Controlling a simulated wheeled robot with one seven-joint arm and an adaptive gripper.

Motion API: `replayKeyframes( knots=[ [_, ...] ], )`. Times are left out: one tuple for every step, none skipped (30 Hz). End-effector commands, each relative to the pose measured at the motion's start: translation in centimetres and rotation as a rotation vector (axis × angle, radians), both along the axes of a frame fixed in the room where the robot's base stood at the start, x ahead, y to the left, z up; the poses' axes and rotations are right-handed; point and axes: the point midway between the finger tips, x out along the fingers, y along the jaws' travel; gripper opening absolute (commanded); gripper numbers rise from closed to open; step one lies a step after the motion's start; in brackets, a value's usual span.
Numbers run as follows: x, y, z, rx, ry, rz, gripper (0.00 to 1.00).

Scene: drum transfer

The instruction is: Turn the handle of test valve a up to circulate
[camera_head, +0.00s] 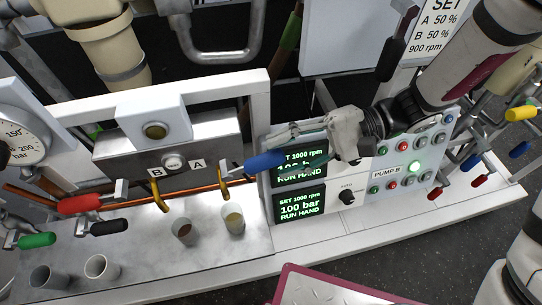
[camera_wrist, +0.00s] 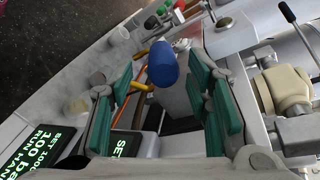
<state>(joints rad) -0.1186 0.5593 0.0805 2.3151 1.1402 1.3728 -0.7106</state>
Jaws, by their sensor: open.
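The blue handle (camera_head: 265,161) beside the letter A (camera_head: 196,164) sits on the right end of the sampling panel. It points right, nearly level in the picture, from its metal valve stem. In the wrist view the blue handle (camera_wrist: 163,63) appears between and beyond the teal finger pads. My gripper (camera_head: 299,160) is open beside the handle's right end, in front of the pump display; it also shows in the wrist view (camera_wrist: 166,92). Nothing is held. A yellow bent spout (camera_head: 224,186) hangs under A. I cannot read any circulate mark.
Cups with liquid (camera_head: 234,220) stand below the spouts, and two more cups (camera_head: 102,267) stand at left. Red (camera_head: 80,204), black (camera_head: 109,227) and green (camera_head: 37,240) handles are at left. The pump panel (camera_head: 393,170) with knobs and buttons lies close under my gripper.

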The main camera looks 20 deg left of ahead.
Motion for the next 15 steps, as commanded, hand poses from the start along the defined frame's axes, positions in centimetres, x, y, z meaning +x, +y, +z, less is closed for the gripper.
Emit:
replayKeyframes(
  knots=[
    [0.8,-1.0,0.3,0.001,-0.005,-0.005,0.45],
    [1.1,-1.5,0.5,0.001,-0.005,-0.006,0.45],
    [1.5,-2.2,0.7,0.0,-0.004,-0.005,0.45],
    [1.8,-2.7,0.8,0.0,-0.004,-0.005,0.45],
    [2.1,-3.2,1.0,0.001,-0.003,-0.005,0.45],
    [2.5,-3.8,1.2,0.0,-0.005,-0.004,0.45],
    [2.7,-4.3,1.3,0.0,-0.004,-0.004,0.45],
    [2.9,-4.7,1.5,0.0,-0.002,-0.003,0.45],
    [3.2,-5.1,1.6,0.0,-0.004,-0.003,0.45],
    [3.5,-5.5,1.7,0.0,-0.004,-0.003,0.45],
    [3.6,-5.8,1.8,0.0,-0.002,-0.003,0.45],
    [3.8,-6.1,1.9,0.001,-0.001,-0.002,0.45],
    [3.9,-6.3,2.0,0.001,-0.001,-0.002,0.45],
    [4.0,-6.5,2.0,0.0,-0.002,-0.001,0.45],
    [4.1,-6.6,2.1,0.0,-0.003,-0.001,0.45]
  ],
)
